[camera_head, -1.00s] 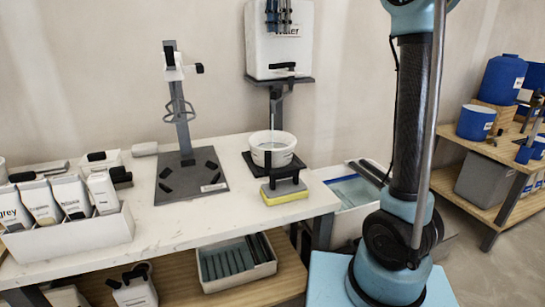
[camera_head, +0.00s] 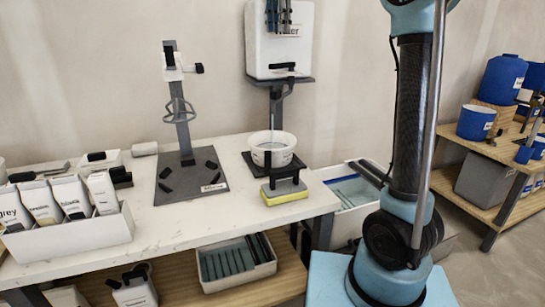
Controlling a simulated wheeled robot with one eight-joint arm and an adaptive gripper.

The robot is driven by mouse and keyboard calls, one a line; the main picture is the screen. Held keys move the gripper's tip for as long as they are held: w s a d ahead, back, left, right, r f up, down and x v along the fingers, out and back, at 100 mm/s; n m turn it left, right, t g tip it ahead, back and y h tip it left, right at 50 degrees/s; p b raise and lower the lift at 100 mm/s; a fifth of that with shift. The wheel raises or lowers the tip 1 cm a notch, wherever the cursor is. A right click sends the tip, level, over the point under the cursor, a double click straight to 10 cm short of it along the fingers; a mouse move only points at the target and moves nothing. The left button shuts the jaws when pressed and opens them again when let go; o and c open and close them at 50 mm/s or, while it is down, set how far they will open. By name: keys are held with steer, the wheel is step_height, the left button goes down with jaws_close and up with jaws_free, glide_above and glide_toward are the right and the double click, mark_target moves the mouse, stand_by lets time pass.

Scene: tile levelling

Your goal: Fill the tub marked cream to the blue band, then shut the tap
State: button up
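A white, translucent tub (camera_head: 272,158) stands upright on a dark stand at the right end of the bench, under the water tank. I cannot read a cream mark or make out a blue band on it. The white tank (camera_head: 268,55) on the wall is lettered "Water". Its tap has a black lever (camera_head: 283,66) at the tank's foot. A thin, pale stream (camera_head: 271,122) seems to fall into the tub. My gripper (camera_head: 278,32) hangs at the top edge in front of the tank, above the lever and apart from it. Its finger opening is unclear.
A dark base with a ringed stand (camera_head: 180,115) is to the left. A white bin (camera_head: 70,238) of powder bags is at front left. Shelves with blue containers (camera_head: 502,78) stand at right.

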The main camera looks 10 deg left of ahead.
step_height(320, 180, up, 5)
glide_above(283, 65)
steer(key=a, duration=0.2)
step_height(283, 65, down, 17)
steer(key=shift+s+d, duration=0.15)
stand_by(0.6)
jaws_close()
